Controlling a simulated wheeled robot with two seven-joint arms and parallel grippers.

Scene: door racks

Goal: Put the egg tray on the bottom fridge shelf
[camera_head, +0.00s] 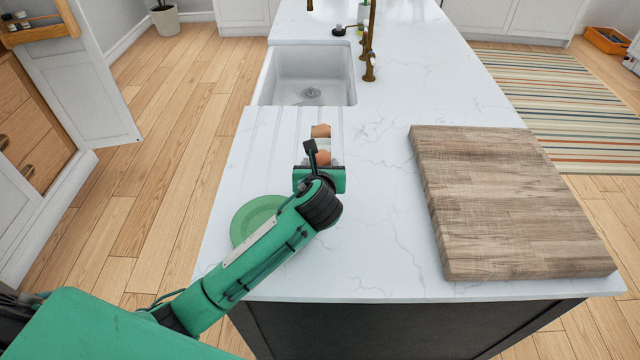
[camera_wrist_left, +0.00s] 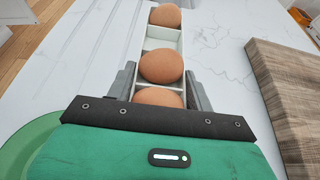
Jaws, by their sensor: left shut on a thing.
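The egg tray (camera_wrist_left: 151,43) is a narrow white tray with brown eggs in a row, resting on or just above the white countertop. In the head view its far end with brown eggs (camera_head: 320,131) shows past my left gripper (camera_head: 320,166). In the left wrist view the fingers of my left gripper (camera_wrist_left: 160,88) are on both sides of the tray's near part, shut on it. The near end is hidden by the gripper body. No fridge shelf is recognisable in view. My right gripper is not in view.
A green plate (camera_head: 254,218) lies partly under my left arm. A thick wooden board (camera_head: 505,200) is on the counter's right. A sink (camera_head: 308,75) and brass taps (camera_head: 369,65) are beyond the tray.

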